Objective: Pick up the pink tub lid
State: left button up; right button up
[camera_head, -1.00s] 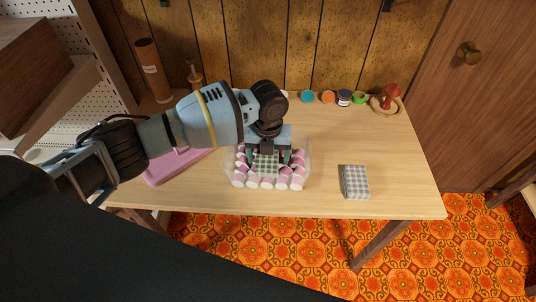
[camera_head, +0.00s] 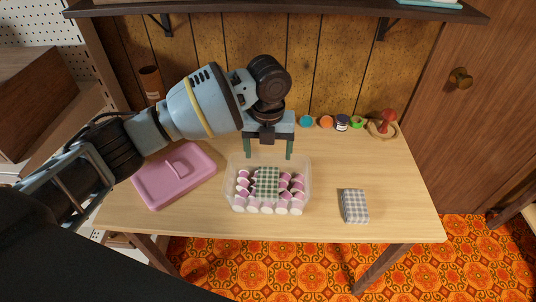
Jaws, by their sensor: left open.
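The pink tub lid (camera_head: 174,174) lies flat on the left part of the table, with a raised handle on top. My left arm passes above and behind it. My left gripper (camera_head: 268,154) is open and empty, fingers pointing down, above the back of the clear tub (camera_head: 233,199) and to the right of the lid. The tub holds several pink-and-white spools (camera_head: 268,209) and a green checked cloth piece (camera_head: 266,182) on top of them. My right gripper is not in view.
A grey checked stack (camera_head: 355,206) lies right of the tub. Small coloured jars (camera_head: 326,122) and a red pincushion on a wooden dish (camera_head: 383,127) stand along the back. A brown cylinder (camera_head: 151,84) stands at back left. The table's right part is mostly clear.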

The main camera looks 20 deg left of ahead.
aim_at(163, 180)
jog(key=u, duration=1.4)
